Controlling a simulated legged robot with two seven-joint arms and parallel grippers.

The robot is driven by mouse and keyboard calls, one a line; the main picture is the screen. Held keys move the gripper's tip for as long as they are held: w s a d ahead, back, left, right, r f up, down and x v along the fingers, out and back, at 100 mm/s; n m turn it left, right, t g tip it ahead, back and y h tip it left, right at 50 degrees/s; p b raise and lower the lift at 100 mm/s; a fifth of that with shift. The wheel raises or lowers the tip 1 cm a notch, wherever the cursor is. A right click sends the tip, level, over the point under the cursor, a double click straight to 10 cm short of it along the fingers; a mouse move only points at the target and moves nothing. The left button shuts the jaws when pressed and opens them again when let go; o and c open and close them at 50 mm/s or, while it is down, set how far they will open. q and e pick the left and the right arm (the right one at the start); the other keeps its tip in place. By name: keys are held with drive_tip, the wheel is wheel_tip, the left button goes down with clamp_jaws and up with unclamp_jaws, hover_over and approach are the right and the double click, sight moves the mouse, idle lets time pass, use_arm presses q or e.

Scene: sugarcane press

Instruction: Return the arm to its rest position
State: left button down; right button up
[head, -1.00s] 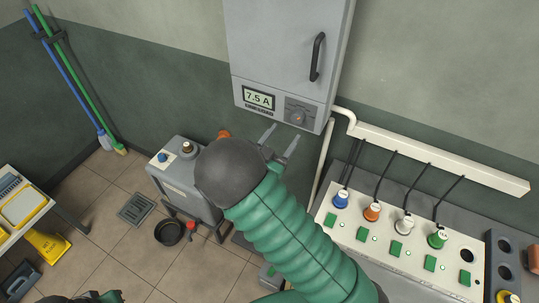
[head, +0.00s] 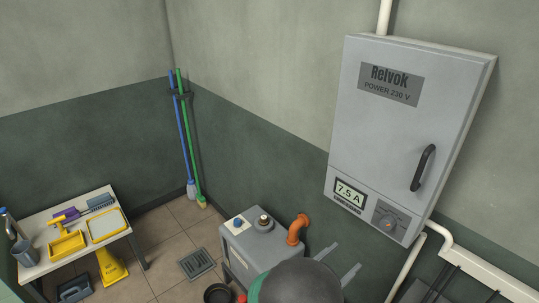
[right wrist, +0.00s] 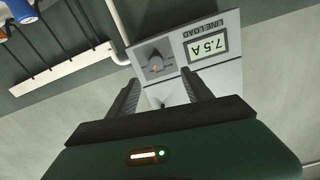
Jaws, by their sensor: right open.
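My right arm comes in from the bottom of the head view, its dark rounded wrist in front of the grey machine. My right gripper (head: 338,265) is open and empty, its two fingers pointing up and right, below the wall cabinet (head: 400,120). In the right wrist view the open fingers (right wrist: 160,98) point toward the cabinet's lower panel, with its knob (right wrist: 155,62) and its 7.5 A display (right wrist: 207,43). I cannot tell the exact gap to the panel, but nothing is between the fingers. My left gripper is not in view.
A grey machine (head: 238,262) with an orange pipe (head: 297,230) stands close to my right wrist. A pan (head: 218,293) is on the floor beside it. A table (head: 30,272) with cleaning items is at left. A white conduit (head: 405,267) runs below the cabinet.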

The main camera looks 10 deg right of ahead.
drive_tip(key=w+a+f+n+t+y, duration=0.2)
drive_tip(key=w+a+f+n+y, duration=0.3)
drive_tip(key=w+y, duration=0.3)
drive_tip(key=s+a+f+n+g+y, duration=0.1)
drive_tip(key=s+a+f+n+y, duration=0.1)
drive_tip(key=s+a+n+y, duration=0.3)
drive_tip(key=s+d+f+n+g+y, duration=0.1)
drive_tip(key=s+g, duration=0.5)
drive_tip(key=s, duration=0.8)
drive_tip(key=f+n+y, duration=0.1)
drive_tip(key=n+y, duration=0.1)
drive_tip(key=n, duration=0.1)
drive_tip(key=shift+s+g, duration=0.3)
